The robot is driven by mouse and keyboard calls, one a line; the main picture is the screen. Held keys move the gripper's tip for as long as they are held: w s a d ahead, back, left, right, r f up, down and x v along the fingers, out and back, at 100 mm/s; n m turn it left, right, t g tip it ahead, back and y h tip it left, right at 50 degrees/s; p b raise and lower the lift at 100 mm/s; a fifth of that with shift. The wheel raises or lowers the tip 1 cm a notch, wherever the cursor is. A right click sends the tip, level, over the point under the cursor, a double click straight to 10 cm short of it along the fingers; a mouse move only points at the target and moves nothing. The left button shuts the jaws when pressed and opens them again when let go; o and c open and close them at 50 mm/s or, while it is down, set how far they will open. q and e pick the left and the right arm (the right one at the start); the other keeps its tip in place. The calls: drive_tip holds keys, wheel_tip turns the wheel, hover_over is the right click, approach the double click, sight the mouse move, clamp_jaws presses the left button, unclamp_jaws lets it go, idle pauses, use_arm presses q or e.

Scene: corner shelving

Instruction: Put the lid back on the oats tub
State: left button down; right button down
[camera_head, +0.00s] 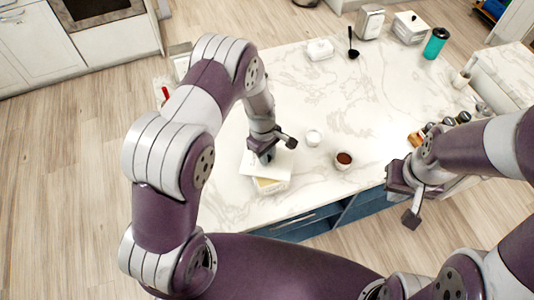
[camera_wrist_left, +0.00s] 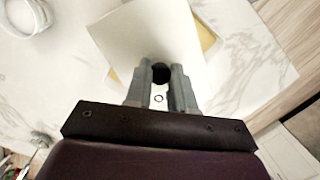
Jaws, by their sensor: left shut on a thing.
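My left gripper (camera_head: 267,156) is shut on the black knob (camera_wrist_left: 161,73) of a cream, square lid (camera_head: 281,161). The lid also fills the top middle of the left wrist view (camera_wrist_left: 140,35). The oats tub (camera_head: 270,188) is under the lid on the counter, near its front edge, with a pale yellowish part showing below. The lid sits turned and offset over it, and a tan strip shows past its right side in the left wrist view. I cannot tell whether lid and tub touch. My right gripper (camera_head: 411,205) is beyond the counter's front edge, away from the tub; its jaw state is unclear.
A small white round item (camera_head: 313,138) and a cup with brown contents (camera_head: 343,160) stand right of the tub. Further back are a white dish (camera_head: 320,49), a black ladle (camera_head: 352,45) and a teal tumbler (camera_head: 435,43). The marble middle of the counter is clear.

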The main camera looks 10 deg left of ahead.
use_arm(q)
drive_tip(key=shift+f, duration=0.1)
idle(0.7)
drive_tip(key=shift+c, duration=2)
unclamp_jaws()
wheel_tip(320, 180, up, 7)
drive_tip(key=p, duration=0.6)
clamp_jaws()
drive_tip(key=shift+f, duration=0.25)
